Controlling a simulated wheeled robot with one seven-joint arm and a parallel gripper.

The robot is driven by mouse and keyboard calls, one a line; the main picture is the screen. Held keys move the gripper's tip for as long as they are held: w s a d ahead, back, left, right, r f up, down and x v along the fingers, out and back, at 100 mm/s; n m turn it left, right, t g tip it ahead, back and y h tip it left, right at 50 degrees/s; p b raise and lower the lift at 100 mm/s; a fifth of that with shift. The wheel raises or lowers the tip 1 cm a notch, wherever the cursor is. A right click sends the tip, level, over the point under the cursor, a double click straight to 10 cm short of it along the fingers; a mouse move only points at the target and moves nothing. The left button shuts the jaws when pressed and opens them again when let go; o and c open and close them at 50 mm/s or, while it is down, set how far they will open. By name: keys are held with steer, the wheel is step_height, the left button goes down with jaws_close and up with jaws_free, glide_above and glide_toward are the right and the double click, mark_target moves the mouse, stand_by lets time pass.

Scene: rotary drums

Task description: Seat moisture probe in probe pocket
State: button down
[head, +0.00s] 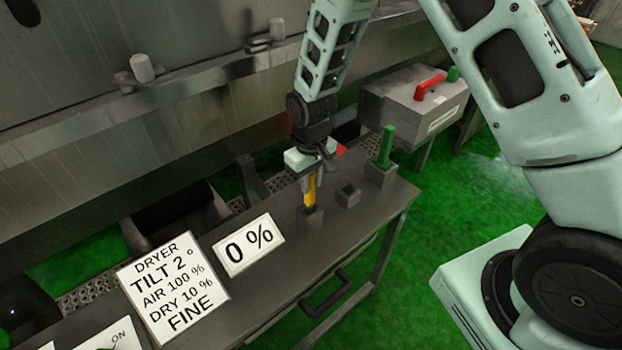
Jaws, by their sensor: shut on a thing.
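The moisture probe (311,188) is a yellow upright stick in the head view. My gripper (311,172) is shut on its upper part from above. The probe's lower end meets a small dark grey block (311,219) on the bench, directly below my gripper. I cannot tell how deep the probe's end sits in that block. A second small dark block (348,194) with an open square top stands just to the right, empty. Which of the two blocks is the probe pocket is not labelled.
A green-handled thing (387,148) stands in another block at the bench's right end. Signs reading "0 %" (249,246) and dryer values (172,288) stand to the left. A grey box (412,105) with a red handle is behind. Green floor lies right of the bench (385,213).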

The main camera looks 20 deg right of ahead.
steer(key=shift+f, duration=0.4)
steer(key=c, duration=1.1)
jaws_free()
steer(key=shift+r, duration=0.15)
step_height(320, 180, up, 17)
steer(key=b, duration=0.4)
